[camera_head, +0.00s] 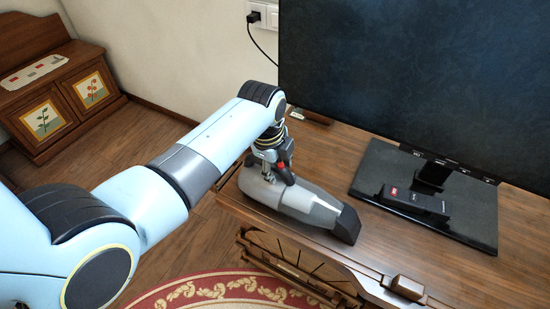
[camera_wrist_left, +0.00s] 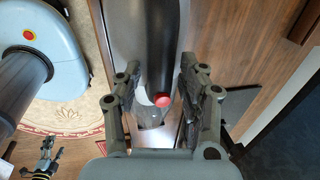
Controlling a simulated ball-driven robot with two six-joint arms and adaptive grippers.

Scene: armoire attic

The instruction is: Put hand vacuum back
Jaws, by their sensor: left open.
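The hand vacuum (camera_head: 300,203), grey with a black nozzle end, lies on the wooden TV stand (camera_head: 327,150) near its front left corner. My left gripper (camera_head: 275,172) is over the vacuum's rear part, at its handle. In the left wrist view the vacuum (camera_wrist_left: 140,35) runs up between the two fingers of my left gripper (camera_wrist_left: 158,88), which are open, with a gap beside it. A red button shows between the fingers. A dark gripper, apparently my right one (camera_wrist_left: 45,155), shows small at the lower left of the wrist view; its jaws are unclear.
A television (camera_head: 420,80) stands on a black base behind the vacuum, with a black remote (camera_head: 414,202) on the base. A wall socket (camera_head: 262,14) with a plugged cable is behind. A carved wooden cabinet (camera_head: 60,95) stands at the left. A patterned red rug (camera_head: 225,290) lies in front.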

